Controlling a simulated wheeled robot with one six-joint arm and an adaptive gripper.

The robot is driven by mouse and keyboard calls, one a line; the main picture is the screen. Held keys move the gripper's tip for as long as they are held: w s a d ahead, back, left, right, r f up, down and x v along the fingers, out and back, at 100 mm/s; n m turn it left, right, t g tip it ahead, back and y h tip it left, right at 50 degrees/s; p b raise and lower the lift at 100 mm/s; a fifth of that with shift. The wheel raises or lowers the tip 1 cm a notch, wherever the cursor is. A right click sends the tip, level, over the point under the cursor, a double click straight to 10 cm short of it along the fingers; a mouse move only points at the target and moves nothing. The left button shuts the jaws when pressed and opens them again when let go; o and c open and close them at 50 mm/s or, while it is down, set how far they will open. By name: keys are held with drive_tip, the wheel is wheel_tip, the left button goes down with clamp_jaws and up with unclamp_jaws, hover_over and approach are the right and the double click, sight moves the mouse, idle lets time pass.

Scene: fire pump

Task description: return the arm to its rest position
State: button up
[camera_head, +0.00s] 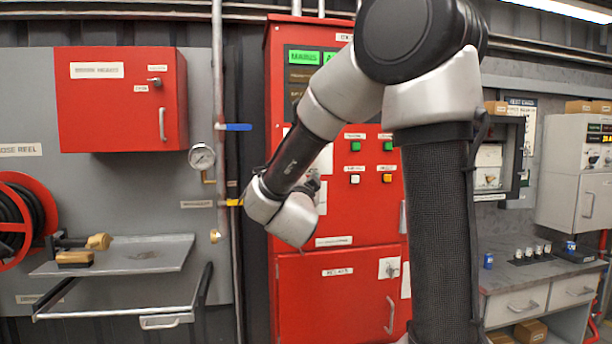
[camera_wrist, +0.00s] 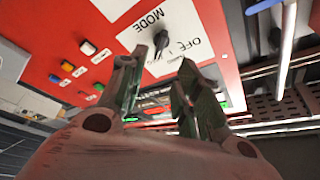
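My arm reaches across the middle of the head view, in front of the red pump control cabinet (camera_head: 350,225), with its wrist bent low at the left side of the cabinet. My gripper (camera_head: 315,186) is mostly hidden behind the wrist there. In the wrist view my gripper (camera_wrist: 161,62) has its two fingers apart with nothing between them. Beyond the fingertips is a black mode knob (camera_wrist: 161,40) on a white plate (camera_wrist: 185,30) marked MODE and OFF. I see a gap between the fingers and the knob, but cannot tell its depth.
A red box (camera_head: 120,100), a pipe with a blue-handled valve (camera_head: 236,127) and a gauge (camera_head: 201,156) are left of the cabinet. A metal shelf (camera_head: 140,255) and hose reel (camera_head: 22,215) stand farther left. A workbench (camera_head: 540,275) is on the right.

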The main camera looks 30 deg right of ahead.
drive_tip(key=w+a+f+n+g+y, duration=0.2)
drive_tip(key=w+a+f+n+y, duration=0.2)
drive_tip(key=a+f+n+y, duration=0.45)
drive_tip(key=s+a+f+n+g+y, duration=0.4)
drive_tip(key=s+f+y, duration=0.15)
drive_tip(key=f, duration=0.25)
drive_tip(key=s+d+f+n+g, duration=0.1)
drive_tip(key=s+n+g, duration=0.15)
drive_tip(key=s, duration=0.55)
drive_tip(key=s+d+f+n+g, duration=0.15)
drive_tip(key=s+g, duration=0.25)
drive_tip(key=s, duration=0.4)
drive_tip(key=s+d+r+h, duration=0.1)
drive_tip(key=s+d+r, duration=0.1)
drive_tip(key=s, duration=0.4)
drive_tip(key=s+d+r+h, duration=0.1)
drive_tip(key=s+d+r, duration=0.1)
drive_tip(key=s+d, duration=0.3)
drive_tip(key=shift+s+r+n, duration=0.35)
drive_tip(key=shift+s, duration=0.65)
